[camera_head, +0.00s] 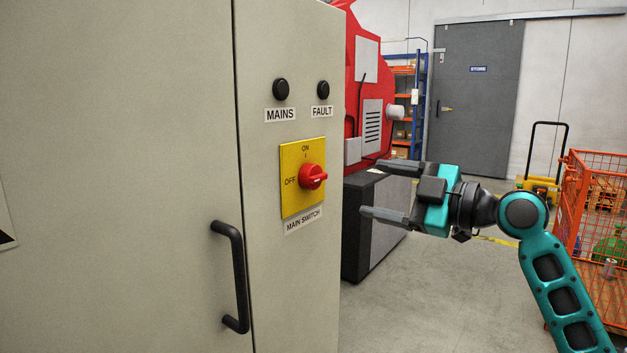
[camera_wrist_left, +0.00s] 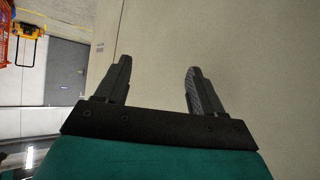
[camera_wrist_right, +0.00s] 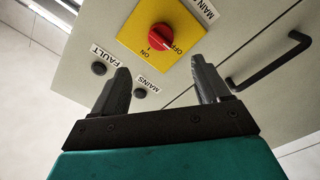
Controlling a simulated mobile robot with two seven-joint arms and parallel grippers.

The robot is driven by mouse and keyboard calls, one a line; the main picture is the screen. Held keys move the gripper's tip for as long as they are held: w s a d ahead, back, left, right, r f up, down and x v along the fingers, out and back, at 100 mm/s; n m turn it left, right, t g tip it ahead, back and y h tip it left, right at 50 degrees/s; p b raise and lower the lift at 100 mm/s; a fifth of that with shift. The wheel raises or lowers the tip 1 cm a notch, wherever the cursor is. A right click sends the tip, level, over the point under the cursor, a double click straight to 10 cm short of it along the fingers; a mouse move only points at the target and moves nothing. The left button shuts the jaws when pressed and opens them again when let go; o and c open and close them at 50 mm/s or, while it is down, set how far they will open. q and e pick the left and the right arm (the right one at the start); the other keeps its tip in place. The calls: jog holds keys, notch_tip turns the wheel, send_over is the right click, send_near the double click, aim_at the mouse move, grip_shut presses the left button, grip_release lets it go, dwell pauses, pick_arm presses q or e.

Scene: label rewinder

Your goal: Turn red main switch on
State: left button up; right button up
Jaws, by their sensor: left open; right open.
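The red main switch (camera_head: 312,176) is a rotary knob on a yellow plate (camera_head: 290,196) on the grey cabinet front. The plate reads ON at the top and OFF at the left. The knob's grip looks roughly level in the head view; its exact setting is hard to tell. My right gripper (camera_head: 374,188) is open and empty, to the right of the switch and apart from it, fingers pointing left. In the right wrist view the knob (camera_wrist_right: 161,37) lies beyond the gap between the fingertips. My left gripper (camera_wrist_left: 158,66) is open and empty, facing a plain beige panel; the head view does not show it.
Black MAINS (camera_head: 281,89) and FAULT (camera_head: 323,89) lamps sit above the plate. A black door handle (camera_head: 236,278) juts out below left of the switch. A red machine (camera_head: 362,20) stands behind the cabinet. An orange mesh cart (camera_head: 598,170) is at the right. Floor between is clear.

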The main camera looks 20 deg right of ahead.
aim_at(322, 178)
jog(key=p+x, duration=0.1)
jog(key=x, duration=1)
jog(key=shift+w+a, duration=0.1)
jog(key=shift+a, duration=0.1)
jog(key=shift+w+a, duration=0.4)
jog(key=shift+w, duration=0.1)
pick_arm(q)
jog(key=shift+s+a+f, duration=0.1)
jog(key=shift+s+a, duration=0.3)
jog(key=shift+s, duration=0.05)
jog(key=shift+w, duration=0.1)
pick_arm(e)
jog(key=shift+c, duration=0.3)
jog(key=c, duration=1)
pick_arm(q)
jog(key=shift+w+r, duration=0.1)
jog(key=shift+r, duration=0.1)
